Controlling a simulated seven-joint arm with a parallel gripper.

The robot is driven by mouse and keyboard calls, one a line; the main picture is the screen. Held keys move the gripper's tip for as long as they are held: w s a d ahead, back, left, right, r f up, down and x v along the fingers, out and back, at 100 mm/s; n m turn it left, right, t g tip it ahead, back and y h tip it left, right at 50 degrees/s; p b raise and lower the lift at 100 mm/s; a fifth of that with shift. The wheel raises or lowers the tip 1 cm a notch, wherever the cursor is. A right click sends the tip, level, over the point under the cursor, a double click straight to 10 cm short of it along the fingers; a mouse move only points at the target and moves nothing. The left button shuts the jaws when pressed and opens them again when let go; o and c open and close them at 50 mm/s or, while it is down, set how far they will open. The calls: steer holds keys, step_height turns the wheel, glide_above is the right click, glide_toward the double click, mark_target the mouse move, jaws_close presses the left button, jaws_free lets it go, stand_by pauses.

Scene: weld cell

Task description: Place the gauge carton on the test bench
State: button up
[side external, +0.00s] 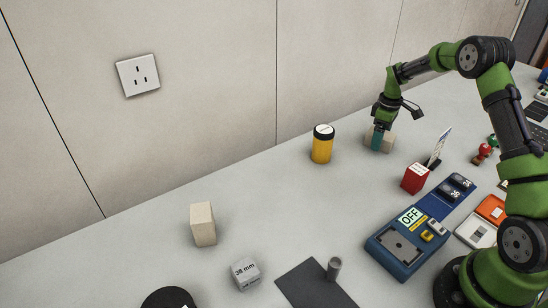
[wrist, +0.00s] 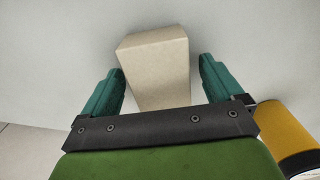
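A plain beige box (side external: 388,143) stands on the table near the wall; no label shows that it is the gauge carton. My gripper (side external: 377,142) is down at this box. In the wrist view, the beige box (wrist: 157,70) is between the two spread teal fingers of my gripper (wrist: 161,68), with a gap on each side. A blue unit with an OFF display (side external: 383,253), apparently the test bench, lies at the lower right. A small red box with a white label (side external: 414,180) stands between it and my gripper.
A yellow cylinder (side external: 322,148) stands left of my gripper and shows in the wrist view (wrist: 286,130). A card stand (side external: 438,148) is to the right. Another beige block (side external: 203,225), a 38 mm cube (side external: 246,274) and a dark mat (side external: 303,286) lie toward the left front.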

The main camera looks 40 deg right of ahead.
step_height(320, 180, up, 17)
steer(key=a, duration=0.1)
steer(key=s+a+r+m+t, duration=0.2)
steer(key=s+a+r, duration=0.25)
steer(key=a, duration=0.35)
steer(key=s+a+r+m+t, duration=0.1)
steer(key=s+a+r, duration=0.2)
steer(key=a+r, duration=0.35)
steer(key=s+a+f+m+t+y, duration=0.1)
steer(key=s+a+m+t, duration=0.1)
steer(key=s+a, duration=0.6)
steer(key=shift+s+a+f+m+t, duration=0.25)
steer(key=shift+a+m+t, duration=0.05)
steer(key=shift+a, duration=0.2)
steer(key=s+a+f, duration=0.1)
steer(key=s, duration=0.1)
steer(key=s+a+f+m+t, duration=0.1)
steer(key=s, duration=0.1)
steer(key=s+a+f+m+y, duration=0.1)
steer(key=s, duration=0.1)
steer(key=shift+s+a+f+t, duration=0.15)
steer(key=shift+s+a+t, duration=0.15)
steer(key=shift+a, duration=0.1)
steer(key=shift+w, duration=0.1)
